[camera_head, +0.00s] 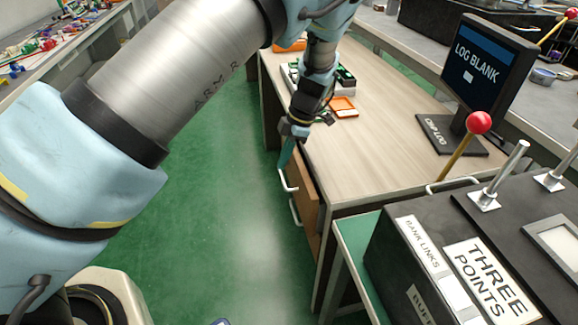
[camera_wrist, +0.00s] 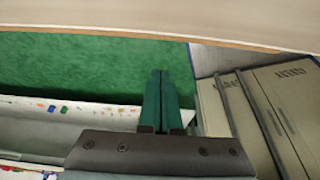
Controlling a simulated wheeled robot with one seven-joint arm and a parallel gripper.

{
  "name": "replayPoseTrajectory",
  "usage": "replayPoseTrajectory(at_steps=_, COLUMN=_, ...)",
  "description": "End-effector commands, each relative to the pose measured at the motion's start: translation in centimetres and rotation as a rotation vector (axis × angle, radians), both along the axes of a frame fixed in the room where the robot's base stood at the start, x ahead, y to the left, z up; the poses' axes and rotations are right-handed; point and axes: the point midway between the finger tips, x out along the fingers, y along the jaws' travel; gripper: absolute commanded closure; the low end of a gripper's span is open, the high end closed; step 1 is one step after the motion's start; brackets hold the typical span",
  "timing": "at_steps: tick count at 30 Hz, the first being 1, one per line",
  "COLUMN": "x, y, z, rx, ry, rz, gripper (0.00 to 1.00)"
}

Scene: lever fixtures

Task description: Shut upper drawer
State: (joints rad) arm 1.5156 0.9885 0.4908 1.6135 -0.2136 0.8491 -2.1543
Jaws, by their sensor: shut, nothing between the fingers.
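The upper drawer (camera_head: 303,174) is in the left side of the wooden desk, with a brown front and a pale bar handle (camera_head: 290,182). A second pale handle (camera_head: 295,212) shows below it. How far the upper drawer stands out from the desk is hard to tell at this angle. My gripper (camera_head: 284,162) points down beside the desk's left side, just above the upper handle in the picture. Whether it touches the drawer is unclear. In the wrist view its green fingers (camera_wrist: 161,76) are together and empty, over green floor.
The desk top (camera_head: 375,135) holds an orange tray (camera_head: 343,106) and a monitor (camera_head: 485,68). A black lever box (camera_head: 450,250) with a red-knobbed lever (camera_head: 479,123) stands at front right. Green floor (camera_head: 205,230) is clear left of the desk.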

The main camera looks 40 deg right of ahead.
Motion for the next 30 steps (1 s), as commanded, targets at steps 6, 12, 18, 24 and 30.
replayPoseTrajectory(at_steps=6, x=-0.5, y=-1.0, z=3.0, rx=-0.001, ry=0.0, rz=0.0, gripper=1.0)
replayPoseTrajectory(at_steps=12, x=-0.9, y=-2.0, z=6.1, rx=-0.002, ry=-0.001, rz=0.002, gripper=1.0)
replayPoseTrajectory(at_steps=18, x=-1.0, y=-2.2, z=7.3, rx=0.003, ry=0.006, rz=0.002, gripper=1.0)
replayPoseTrajectory(at_steps=24, x=0.0, y=0.3, z=3.1, rx=0.026, ry=0.142, rz=0.009, gripper=1.0)
replayPoseTrajectory(at_steps=30, x=0.3, y=4.6, z=-3.9, rx=-0.008, ry=0.418, rz=0.013, gripper=1.0)
